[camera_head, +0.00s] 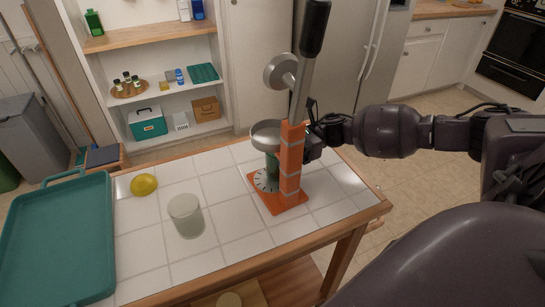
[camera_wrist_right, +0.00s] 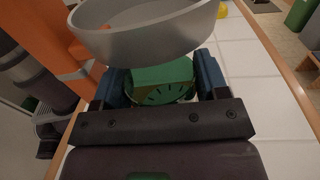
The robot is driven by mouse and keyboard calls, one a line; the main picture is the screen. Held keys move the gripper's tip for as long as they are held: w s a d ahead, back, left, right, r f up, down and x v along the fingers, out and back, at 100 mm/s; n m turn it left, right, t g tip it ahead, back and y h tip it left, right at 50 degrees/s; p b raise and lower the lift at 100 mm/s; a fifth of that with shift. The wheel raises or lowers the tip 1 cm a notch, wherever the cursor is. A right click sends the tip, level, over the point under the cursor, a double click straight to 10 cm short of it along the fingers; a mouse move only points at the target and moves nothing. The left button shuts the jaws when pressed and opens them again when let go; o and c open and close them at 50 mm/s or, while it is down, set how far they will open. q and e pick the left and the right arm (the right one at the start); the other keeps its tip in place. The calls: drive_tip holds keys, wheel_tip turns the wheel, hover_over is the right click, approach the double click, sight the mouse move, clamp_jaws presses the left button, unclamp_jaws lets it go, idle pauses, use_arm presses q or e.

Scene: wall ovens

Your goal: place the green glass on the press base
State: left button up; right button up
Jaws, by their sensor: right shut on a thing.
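The press stands near the right end of the tiled table, with an orange column (camera_head: 291,165), a raised lever, a grey metal cup (camera_head: 267,134) and an orange base (camera_head: 270,197) with a round pale slotted plate. The green glass (camera_head: 272,166) is under the cup, over the slotted plate; whether it touches the plate is unclear. My right gripper (camera_head: 312,145) reaches in behind the column, which partly hides it. In the right wrist view its fingers are shut on the green glass (camera_wrist_right: 163,75), and the grey cup (camera_wrist_right: 145,32) covers the upper view. My left gripper is not in view.
A frosted pale glass (camera_head: 187,218) and a lemon (camera_head: 144,185) are on the white tiles left of the press. A teal tray (camera_head: 58,240) covers the table's left end. The tiles between the frosted glass and the press are clear. Shelves (camera_head: 150,48) stand behind.

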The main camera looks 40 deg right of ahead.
drive_tip(key=shift+w+a+f, duration=0.1)
drive_tip(key=shift+a+f, duration=0.05)
drive_tip(key=shift+a, duration=0.4)
drive_tip(key=shift+w+a+f, duration=0.1)
drive_tip(key=shift+a+f, duration=0.05)
drive_tip(key=shift+a, duration=0.35)
drive_tip(key=shift+d+f, duration=0.1)
drive_tip(key=shift+f, duration=0.35)
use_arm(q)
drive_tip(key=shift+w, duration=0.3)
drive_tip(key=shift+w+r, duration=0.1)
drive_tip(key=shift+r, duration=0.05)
